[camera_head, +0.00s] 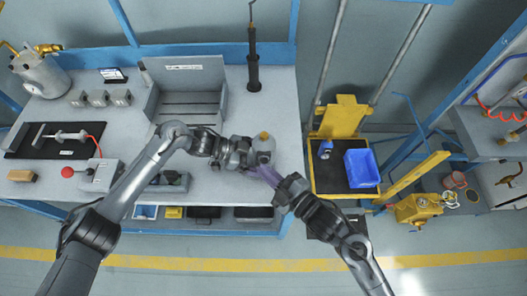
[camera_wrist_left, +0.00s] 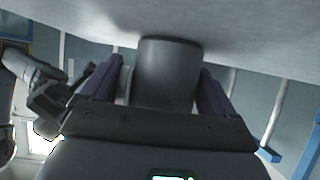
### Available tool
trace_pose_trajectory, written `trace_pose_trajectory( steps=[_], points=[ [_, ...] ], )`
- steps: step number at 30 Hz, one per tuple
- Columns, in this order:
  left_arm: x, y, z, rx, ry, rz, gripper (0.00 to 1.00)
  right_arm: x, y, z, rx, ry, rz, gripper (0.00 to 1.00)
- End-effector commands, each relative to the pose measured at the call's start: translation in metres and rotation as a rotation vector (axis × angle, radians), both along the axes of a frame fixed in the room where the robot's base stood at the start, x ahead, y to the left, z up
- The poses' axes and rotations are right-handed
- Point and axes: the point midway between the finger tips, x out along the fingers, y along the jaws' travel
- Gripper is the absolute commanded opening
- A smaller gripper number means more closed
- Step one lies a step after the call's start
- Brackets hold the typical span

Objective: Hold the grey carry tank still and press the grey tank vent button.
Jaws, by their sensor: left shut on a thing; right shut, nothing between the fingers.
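The grey carry tank (camera_head: 264,148) stands near the front right of the bench, with a tan cap on top. My left gripper (camera_head: 250,161) reaches it from the left. The vent button cannot be made out.
A grey open bin (camera_head: 187,95) stands behind on the bench, and a black upright pump (camera_head: 253,72) is at the back. A yellow cart (camera_head: 341,120) with a blue bin (camera_head: 361,168) stands right of the bench. The bench top between tank and pump is clear.

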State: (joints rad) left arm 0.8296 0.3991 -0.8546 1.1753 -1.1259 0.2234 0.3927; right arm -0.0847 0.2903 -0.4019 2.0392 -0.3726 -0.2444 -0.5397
Motion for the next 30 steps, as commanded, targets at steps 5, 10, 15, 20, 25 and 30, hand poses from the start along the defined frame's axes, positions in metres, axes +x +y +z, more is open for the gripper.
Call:
trace_pose_trajectory(
  steps=[5,10,15,20,25,30],
  points=[
    [0.0002,-0.0001,0.0003,-0.001,0.000,0.000,0.72,0.0000,0.0000,0.0000,0.000,0.000,0.000,0.00],
    [0.0002,-0.0001,0.0003,-0.001,0.000,0.000,0.72,0.0001,0.0000,0.0001,0.000,0.000,0.000,0.00],
    [0.0002,-0.0001,0.0003,-0.001,0.000,0.000,0.72,0.0000,0.0000,0.0000,0.000,0.000,0.000,0.00],
    [0.0001,-0.0001,0.0003,0.000,0.000,0.000,0.72,0.0016,0.0000,0.0001,0.000,0.000,0.000,0.00],
    [0.0001,-0.0001,0.0003,-0.001,0.000,0.000,0.72,0.0067,-0.0001,0.0002,0.000,0.000,0.000,0.00],
    [0.0000,-0.0001,0.0003,-0.001,-0.001,0.000,0.72,0.0096,-0.0004,0.0001,0.000,0.000,-0.001,0.00]
  ],
)
